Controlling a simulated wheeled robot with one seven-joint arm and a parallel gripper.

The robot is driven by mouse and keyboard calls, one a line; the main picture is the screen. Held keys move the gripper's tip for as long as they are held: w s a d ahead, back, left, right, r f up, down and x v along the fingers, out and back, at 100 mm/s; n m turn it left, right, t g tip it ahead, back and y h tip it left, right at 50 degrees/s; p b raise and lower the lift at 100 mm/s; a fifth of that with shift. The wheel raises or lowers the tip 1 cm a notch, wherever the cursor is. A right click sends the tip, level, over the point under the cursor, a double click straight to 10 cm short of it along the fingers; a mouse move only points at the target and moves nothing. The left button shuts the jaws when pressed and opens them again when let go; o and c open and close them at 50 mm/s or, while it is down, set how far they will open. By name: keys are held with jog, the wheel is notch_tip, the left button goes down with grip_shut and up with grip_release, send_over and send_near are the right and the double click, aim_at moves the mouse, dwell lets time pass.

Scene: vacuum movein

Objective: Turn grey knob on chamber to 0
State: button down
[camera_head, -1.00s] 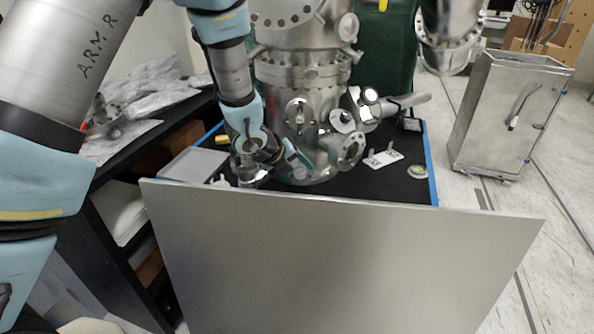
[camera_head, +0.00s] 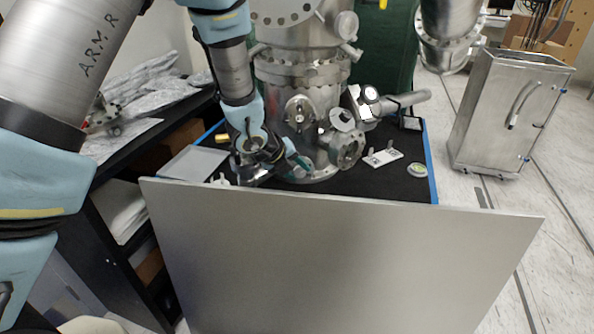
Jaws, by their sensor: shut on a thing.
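The steel chamber (camera_head: 312,105) stands upright on the black tabletop, with round flanged ports on its front and right side. My gripper (camera_head: 298,162) is low at the chamber's left front, its teal fingers pointing right against the chamber wall. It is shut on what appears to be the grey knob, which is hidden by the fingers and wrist. The knob's markings and its setting cannot be read from here.
A white plate with small posts (camera_head: 383,157) and a small round disc (camera_head: 417,170) lie right of the chamber. A large grey panel (camera_head: 340,260) stands in front. A metal cabinet (camera_head: 508,115) stands at right. Black shelving (camera_head: 120,235) is at left.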

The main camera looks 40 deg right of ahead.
jog(key=shift+w+f+n+b, duration=0.1)
jog(key=shift+f+n+b, duration=0.15)
jog(key=shift+b, duration=0.6)
jog(key=shift+a+r+n+h+b, duration=0.15)
jog(key=shift+n+h+b, duration=0.1)
jog(key=shift+h+b, duration=0.15)
jog(key=shift+c, duration=2.2)
grip_release()
jog(key=shift+r, duration=0.1)
jog(key=w+v, duration=0.1)
jog(key=v, duration=0.9)
jog(key=shift+s+a+r+b, duration=0.25)
jog(key=shift+s+r+b, duration=0.05)
jog(key=shift+s, duration=0.15)
